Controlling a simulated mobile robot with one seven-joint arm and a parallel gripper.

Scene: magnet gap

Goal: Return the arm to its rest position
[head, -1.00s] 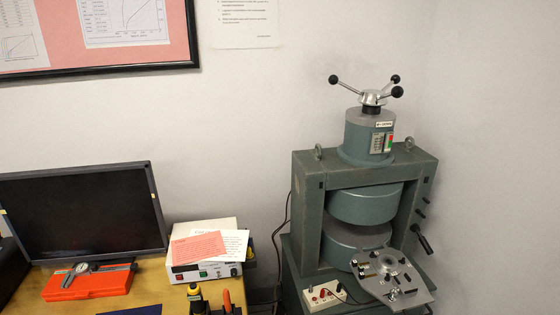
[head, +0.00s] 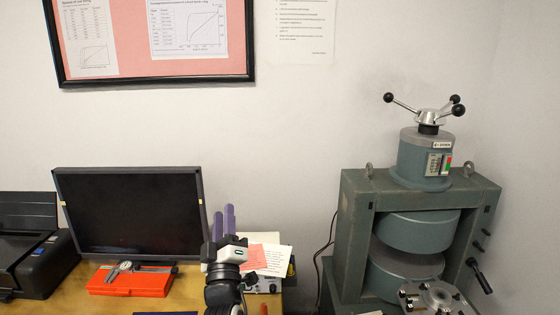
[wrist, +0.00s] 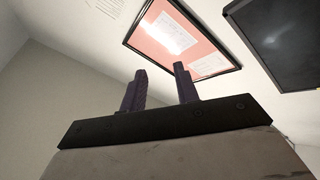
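My gripper (head: 225,221) shows in the head view at the lower middle, with two purple fingers pointing up. It is in front of the wall, between the monitor and the magnet, and covers part of the power supply box and papers. The fingers also show in the wrist view (wrist: 160,88), apart, with nothing between them. The wrist view looks up past the fingers to the wall, the framed board and the monitor.
The monitor (head: 130,212) stands on the desk left of my gripper, with an orange case and caliper (head: 132,281) in front. A black printer (head: 35,250) is at far left. The green magnet (head: 360,220) with its three-knobbed handle stands at right. Wall space above my gripper is clear.

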